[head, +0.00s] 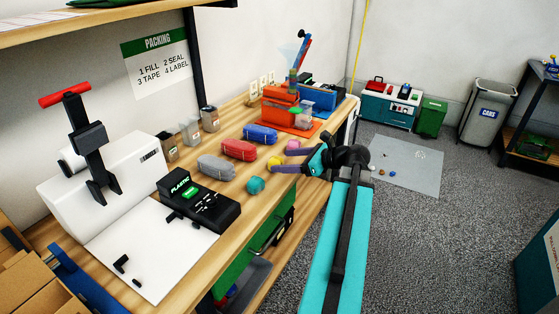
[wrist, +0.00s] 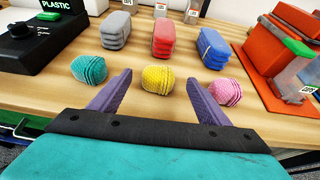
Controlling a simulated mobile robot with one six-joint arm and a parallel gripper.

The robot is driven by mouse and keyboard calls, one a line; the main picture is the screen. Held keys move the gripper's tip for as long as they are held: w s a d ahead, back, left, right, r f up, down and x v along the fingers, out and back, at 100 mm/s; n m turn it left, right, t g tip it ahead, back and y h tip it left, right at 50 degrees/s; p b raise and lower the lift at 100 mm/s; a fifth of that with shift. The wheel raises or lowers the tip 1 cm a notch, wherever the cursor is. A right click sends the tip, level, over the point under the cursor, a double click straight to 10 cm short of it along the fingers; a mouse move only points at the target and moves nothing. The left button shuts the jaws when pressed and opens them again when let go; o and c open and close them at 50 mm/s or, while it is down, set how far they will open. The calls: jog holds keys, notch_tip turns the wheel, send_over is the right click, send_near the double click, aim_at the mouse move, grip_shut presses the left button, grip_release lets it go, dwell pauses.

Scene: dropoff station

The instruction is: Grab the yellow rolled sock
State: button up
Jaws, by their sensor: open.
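The yellow rolled sock (wrist: 157,79) lies on the wooden bench near its front edge, in the middle of the wrist view. In the head view the yellow sock (head: 275,163) shows partly, close to my fingers. My gripper (wrist: 158,87) is open, with one purple finger on each side of the sock's near part. The sock seems to lie at or just beyond the fingertips, and I cannot tell whether they touch it. My gripper (head: 281,160) comes in from the right in the head view. A teal rolled sock (wrist: 89,70) lies left and a pink one (wrist: 224,91) lies right.
Behind the socks are grey (wrist: 115,30), red (wrist: 164,37) and blue (wrist: 212,47) bundles. A black "PLASTIC" box (wrist: 30,42) stands at left, and an orange machine (wrist: 282,45) at right. Bare bench (wrist: 140,115) shows between the socks and my gripper.

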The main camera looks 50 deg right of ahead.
aim_at(280, 161)
jog(key=shift+p+x, duration=0.35)
jog(key=shift+x, duration=2.2)
jog(key=shift+f, duration=0.1)
jog(key=shift+a, duration=0.1)
jog(key=shift+c, duration=0.2)
jog(key=c, duration=1.1)
